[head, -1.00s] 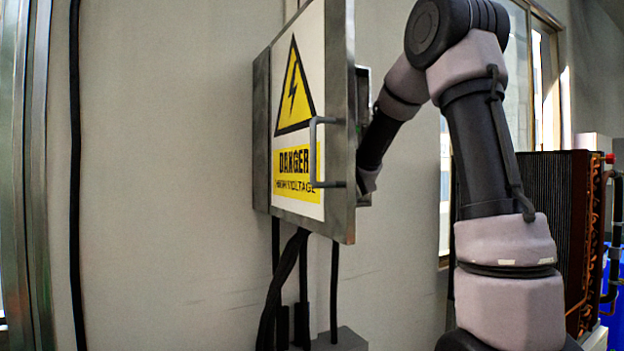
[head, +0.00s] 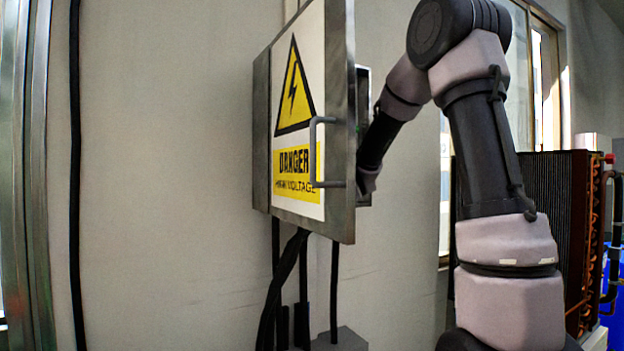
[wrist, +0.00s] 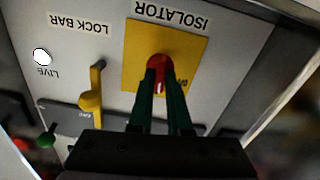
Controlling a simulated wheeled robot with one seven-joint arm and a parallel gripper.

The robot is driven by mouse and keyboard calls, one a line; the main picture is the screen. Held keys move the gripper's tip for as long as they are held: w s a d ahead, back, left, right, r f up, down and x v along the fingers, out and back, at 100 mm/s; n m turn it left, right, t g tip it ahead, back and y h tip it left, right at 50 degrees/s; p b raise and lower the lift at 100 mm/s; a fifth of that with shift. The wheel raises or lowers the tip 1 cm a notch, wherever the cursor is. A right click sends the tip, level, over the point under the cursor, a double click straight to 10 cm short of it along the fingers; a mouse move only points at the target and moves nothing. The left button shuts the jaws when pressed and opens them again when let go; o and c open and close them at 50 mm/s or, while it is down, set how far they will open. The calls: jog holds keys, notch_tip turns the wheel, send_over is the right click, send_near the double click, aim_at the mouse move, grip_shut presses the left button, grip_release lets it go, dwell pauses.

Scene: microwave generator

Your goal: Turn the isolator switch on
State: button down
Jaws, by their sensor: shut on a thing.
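The isolator switch (wrist: 158,62) is a red rotary knob on a yellow plate (wrist: 190,45), under an upside-down ISOLATOR label in the wrist view. My gripper (wrist: 161,86) has its two green fingers on either side of the knob, shut on it. A white mark shows on the knob between the fingers. An "OFF" mark is partly legible on the plate at the right of the knob. In the head view the gripper and switch are hidden behind the open cabinet door (head: 340,120).
In the wrist view a yellow lock bar handle (wrist: 91,98), a lit white LIVE lamp (wrist: 42,56) and a green knob (wrist: 47,138) sit left of the switch. The door's grey handle (head: 314,150) faces outward. Black cables (head: 283,290) hang below the cabinet.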

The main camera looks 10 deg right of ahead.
jog(key=shift+f+m, duration=0.15)
jog(key=shift+m, duration=0.45)
jog(key=c, duration=0.9)
grip_release()
jog(key=shift+o, duration=0.2)
jog(key=shift+s+d, duration=0.1)
jog(key=shift+s, duration=0.15)
jog(key=v, duration=1)
